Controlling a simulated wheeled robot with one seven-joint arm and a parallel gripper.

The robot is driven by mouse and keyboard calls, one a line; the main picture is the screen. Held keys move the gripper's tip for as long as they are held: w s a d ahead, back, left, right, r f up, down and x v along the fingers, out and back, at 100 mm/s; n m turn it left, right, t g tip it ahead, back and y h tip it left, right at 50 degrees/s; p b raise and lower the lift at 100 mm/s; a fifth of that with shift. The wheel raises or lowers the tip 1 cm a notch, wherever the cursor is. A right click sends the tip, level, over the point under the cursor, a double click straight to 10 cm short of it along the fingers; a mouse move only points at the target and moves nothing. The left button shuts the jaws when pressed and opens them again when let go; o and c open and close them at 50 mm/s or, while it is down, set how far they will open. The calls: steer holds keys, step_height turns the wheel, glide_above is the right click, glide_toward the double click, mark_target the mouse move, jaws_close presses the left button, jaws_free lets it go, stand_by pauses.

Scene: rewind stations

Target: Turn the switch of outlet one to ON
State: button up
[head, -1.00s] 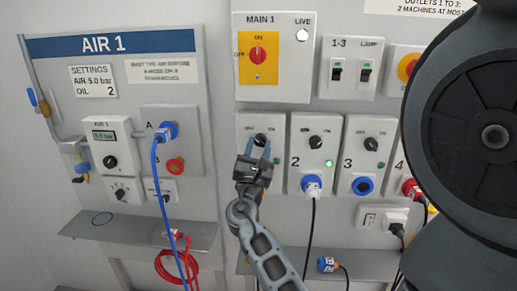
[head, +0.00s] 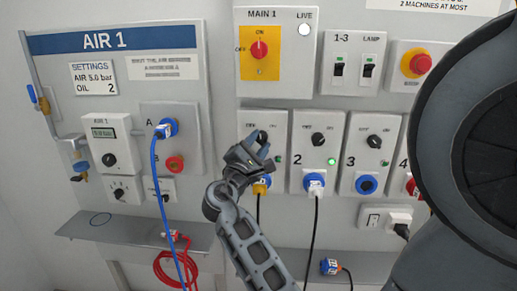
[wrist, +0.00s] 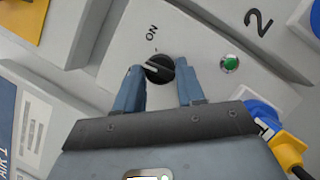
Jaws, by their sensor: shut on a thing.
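The outlet one switch is a round black knob (wrist: 160,69) with a white pointer line, on a pale panel. In the wrist view it sits between my two blue-grey fingertips. My gripper (wrist: 159,70) is shut on it and is rolled relative to the panel. The pointer faces left in that view, between the ON mark (wrist: 151,32) and the side covered by my left finger. The OFF mark is not readable there. In the head view my gripper (head: 258,145) partly hides the knob. A green lamp (wrist: 230,64) is on the same panel.
A blue and yellow plug (head: 262,186) is below outlet one. MAIN 1 (head: 259,50) is above. The AIR 1 panel (head: 110,43) is at the left.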

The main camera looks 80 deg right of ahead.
steer(key=m+y, duration=0.1)
steer(key=m, duration=0.2)
steer(key=m+y, duration=0.1)
steer(key=m, duration=0.2)
steer(key=shift+w+r+g, duration=0.1)
steer(key=shift+r+g, duration=0.1)
steer(key=shift+g, duration=0.2)
steer(key=m+y, duration=0.2)
steer(key=m, duration=0.2)
steer(key=shift+r+m, duration=0.15)
steer(key=shift+m, duration=0.15)
steer(key=o, duration=1)
steer(key=shift+b+v, duration=0.75)
steer(key=shift+v, duration=3.1)
